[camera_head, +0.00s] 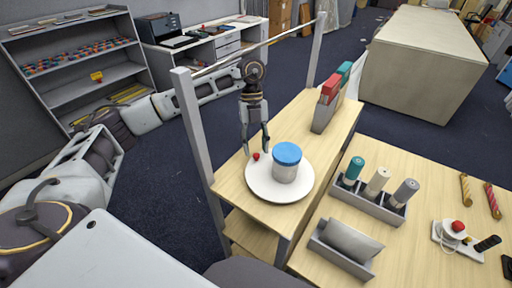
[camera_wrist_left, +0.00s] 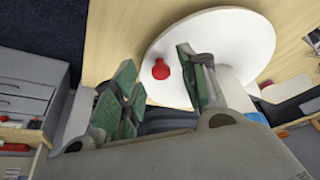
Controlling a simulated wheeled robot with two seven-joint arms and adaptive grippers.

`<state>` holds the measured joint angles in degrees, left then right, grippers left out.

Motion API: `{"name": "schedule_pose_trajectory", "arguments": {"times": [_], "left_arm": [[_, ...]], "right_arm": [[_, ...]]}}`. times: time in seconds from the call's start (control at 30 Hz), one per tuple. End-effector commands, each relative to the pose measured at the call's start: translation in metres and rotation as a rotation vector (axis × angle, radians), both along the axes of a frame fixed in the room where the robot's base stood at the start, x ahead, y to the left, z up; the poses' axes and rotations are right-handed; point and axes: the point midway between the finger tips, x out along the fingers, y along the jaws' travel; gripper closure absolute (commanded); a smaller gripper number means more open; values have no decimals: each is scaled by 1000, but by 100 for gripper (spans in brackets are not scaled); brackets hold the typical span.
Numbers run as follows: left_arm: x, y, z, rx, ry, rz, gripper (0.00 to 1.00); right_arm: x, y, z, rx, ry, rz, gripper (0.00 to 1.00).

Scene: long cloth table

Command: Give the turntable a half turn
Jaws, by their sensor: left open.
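The white round turntable (camera_head: 279,196) lies on a raised wooden shelf in the head view. A jar with a blue lid (camera_head: 286,162) stands on it. A small red knob (camera_head: 256,156) sits near the turntable's far left rim. My left gripper (camera_head: 257,153) points down at the rim with its fingers apart by the red knob. In the left wrist view the open green-padded fingers (camera_wrist_left: 165,88) show on either side of the red knob (camera_wrist_left: 160,69), with the turntable (camera_wrist_left: 225,35) beyond. I cannot tell whether they touch it. My right gripper is not in view.
A grey post (camera_head: 193,130) and a top rail stand beside the shelf, close to my left arm. A holder with red and green files (camera_head: 328,105) is behind. A rack of bottles (camera_head: 368,204) and a grey holder (camera_head: 342,246) stand on the table at right.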

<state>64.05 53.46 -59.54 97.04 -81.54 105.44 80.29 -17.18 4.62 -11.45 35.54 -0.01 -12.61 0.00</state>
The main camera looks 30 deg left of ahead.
Motion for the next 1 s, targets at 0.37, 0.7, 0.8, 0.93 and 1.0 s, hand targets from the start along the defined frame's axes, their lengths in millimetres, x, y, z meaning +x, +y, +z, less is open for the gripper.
{"name": "schedule_pose_trajectory", "arguments": {"times": [0.37, 0.7, 0.8, 0.93, 1.0], "left_arm": [[-9, -6, -10, 1, 1, 1, 58], [-9, -7, -11, 0, 0, 1, 63], [-9, -7, -11, 0, 0, 0, 76], [-9, -7, -11, 0, 0, 0, 92], [-9, -7, -11, 0, 0, 1, 100]], "right_arm": [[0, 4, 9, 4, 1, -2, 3], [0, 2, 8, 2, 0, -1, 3], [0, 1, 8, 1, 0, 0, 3], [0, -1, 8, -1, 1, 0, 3], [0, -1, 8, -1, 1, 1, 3]]}}
